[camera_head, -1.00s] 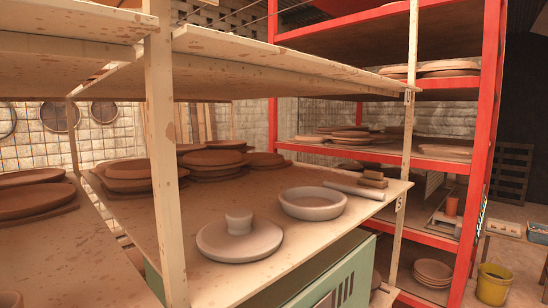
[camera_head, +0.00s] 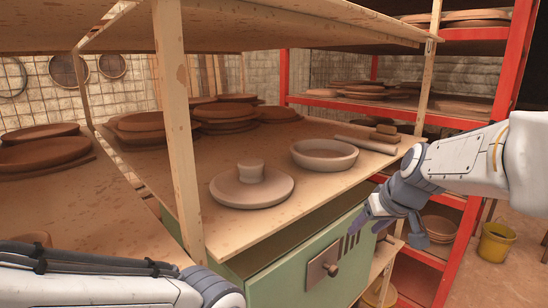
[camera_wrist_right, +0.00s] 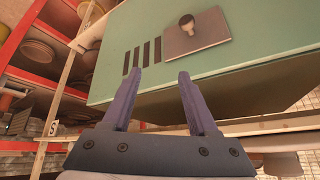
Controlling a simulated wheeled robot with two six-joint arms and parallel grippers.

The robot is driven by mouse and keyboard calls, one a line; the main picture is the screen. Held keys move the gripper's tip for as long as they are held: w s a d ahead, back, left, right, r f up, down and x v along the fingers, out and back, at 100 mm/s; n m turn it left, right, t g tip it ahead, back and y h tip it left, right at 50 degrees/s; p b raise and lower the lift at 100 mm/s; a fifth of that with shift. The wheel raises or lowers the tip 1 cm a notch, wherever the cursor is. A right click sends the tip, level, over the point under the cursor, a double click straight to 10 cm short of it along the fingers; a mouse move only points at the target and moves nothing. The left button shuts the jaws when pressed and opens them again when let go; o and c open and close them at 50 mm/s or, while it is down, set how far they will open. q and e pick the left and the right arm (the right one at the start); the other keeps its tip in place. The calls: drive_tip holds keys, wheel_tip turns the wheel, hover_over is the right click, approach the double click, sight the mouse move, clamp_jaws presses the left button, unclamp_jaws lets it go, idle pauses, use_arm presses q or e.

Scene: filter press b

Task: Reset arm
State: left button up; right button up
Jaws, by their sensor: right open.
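My right gripper (camera_head: 372,212) is open and empty, in front of the shelf near its right edge. In the right wrist view its two fingers (camera_wrist_right: 158,98) stand apart with nothing between them, below the green cabinet's vent slots. My left arm comes in along the bottom left of the head view; its gripper fingers are not clearly visible at the bottom edge.
A green cabinet (camera_head: 285,262) with a knob plate stands under the wooden shelf (camera_head: 290,213). The shelf holds a grey lidded disc (camera_head: 270,192), a bowl (camera_head: 323,148) and stacked clay discs (camera_head: 222,112). A wooden post (camera_head: 177,130) rises at left; a yellow bucket (camera_head: 495,242) is at right.

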drive_tip(key=s+a+f+m+g+h, duration=0.15)
drive_tip(key=s+f+g, duration=0.25)
drive_tip(key=s+f, duration=1.2)
drive_tip(key=s+a+f+n+g+b, duration=0.1)
drive_tip(key=s+a+f+n+b, duration=0.1)
drive_tip(key=s+a, duration=0.4)
drive_tip(key=s+a+f+n+g+y+b, duration=0.1)
drive_tip(key=s+a+f+n+b, duration=0.1)
drive_tip(key=s+a+n+b, duration=0.3)
drive_tip(key=s+a+b, duration=0.2)
drive_tip(key=a, duration=0.1)
drive_tip(key=shift+a+f, duration=0.2)
drive_tip(key=shift+f, duration=0.05)
